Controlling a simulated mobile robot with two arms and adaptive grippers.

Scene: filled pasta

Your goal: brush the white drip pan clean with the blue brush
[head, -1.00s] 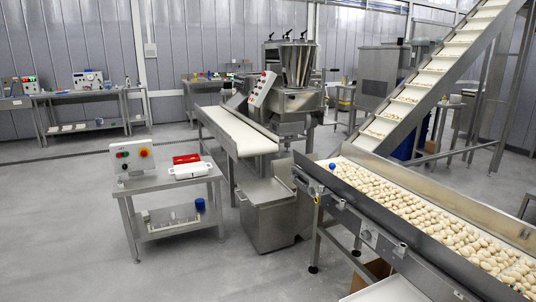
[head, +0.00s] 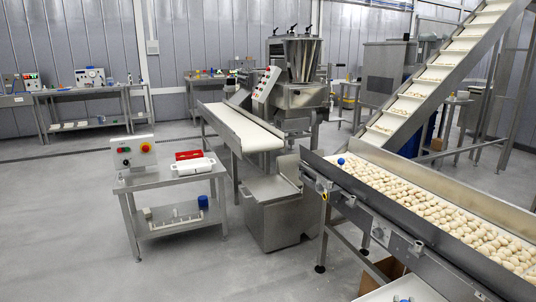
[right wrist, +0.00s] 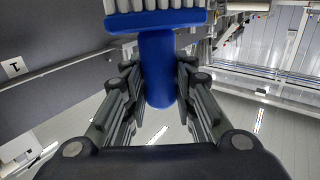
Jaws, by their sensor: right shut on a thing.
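The blue brush (right wrist: 157,20) is in the right wrist view, with its pale bristles at the top edge and its thick blue handle pointing down. My right gripper (right wrist: 158,75) is shut around that handle, one finger on each side. A white pan (head: 403,288), which looks like the drip pan, shows low under the pasta conveyor in the head view, cut off by the bottom edge. Small dark marks on it are too small to make out. The brush is apart from any pan in view. My left gripper is in neither view.
The inclined-fed conveyor (head: 390,222) full of pasta stands at right, above the pan. A cardboard box (head: 378,272) is behind the pan. A small steel table (head: 172,180) with a control box, red tray and white tub stands left. The grey floor at left front is clear.

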